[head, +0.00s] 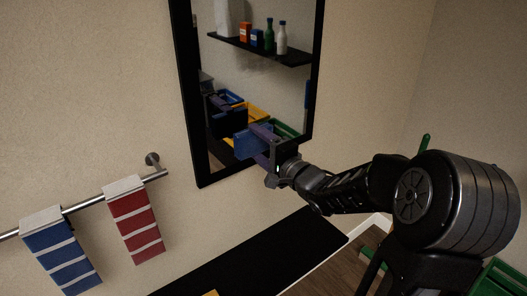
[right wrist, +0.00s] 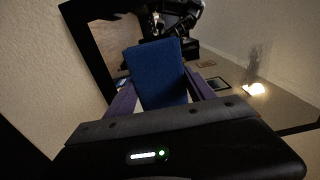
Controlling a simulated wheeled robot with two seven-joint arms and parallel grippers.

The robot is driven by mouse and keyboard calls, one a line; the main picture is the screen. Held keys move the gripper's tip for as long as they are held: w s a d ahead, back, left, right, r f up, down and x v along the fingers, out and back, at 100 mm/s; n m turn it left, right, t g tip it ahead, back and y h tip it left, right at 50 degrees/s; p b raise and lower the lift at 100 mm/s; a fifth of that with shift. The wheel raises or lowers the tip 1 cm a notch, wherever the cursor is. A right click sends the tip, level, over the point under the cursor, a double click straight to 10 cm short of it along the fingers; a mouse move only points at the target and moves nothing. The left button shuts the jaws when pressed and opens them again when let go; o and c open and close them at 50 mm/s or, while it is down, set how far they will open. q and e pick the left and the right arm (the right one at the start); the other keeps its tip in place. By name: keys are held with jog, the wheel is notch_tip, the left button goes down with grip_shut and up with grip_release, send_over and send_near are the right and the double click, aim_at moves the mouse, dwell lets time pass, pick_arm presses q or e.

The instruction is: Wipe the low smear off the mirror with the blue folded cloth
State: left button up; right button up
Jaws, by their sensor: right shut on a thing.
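The black-framed mirror (head: 215,82) hangs on the beige wall in the head view. My right gripper (head: 261,146) is in front of its lower part, shut on the blue folded cloth (head: 244,144). In the right wrist view the cloth (right wrist: 155,72) stands out between the purple fingers, facing the mirror glass. I cannot tell whether the cloth touches the glass. A faint pale smudge shows below the reflected shelf. I cannot make out a low smear; the cloth and gripper cover part of the lower glass. My left gripper is not in view.
A metal rail (head: 82,205) at left carries a blue striped towel (head: 60,252) and a red striped towel (head: 133,221). A black surface (head: 255,258) lies below the mirror. Bottles, boxes and coloured bins show as reflections. A green crate (head: 502,278) stands at lower right.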

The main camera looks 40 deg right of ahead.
jog(key=shift+w+b, duration=0.35)
jog(key=shift+w, duration=0.85)
jog(key=shift+w, duration=1.05)
jog(key=shift+r, duration=0.1)
jog(key=d+p, duration=0.3)
jog(key=d, duration=0.1)
jog(key=shift+s, duration=0.15)
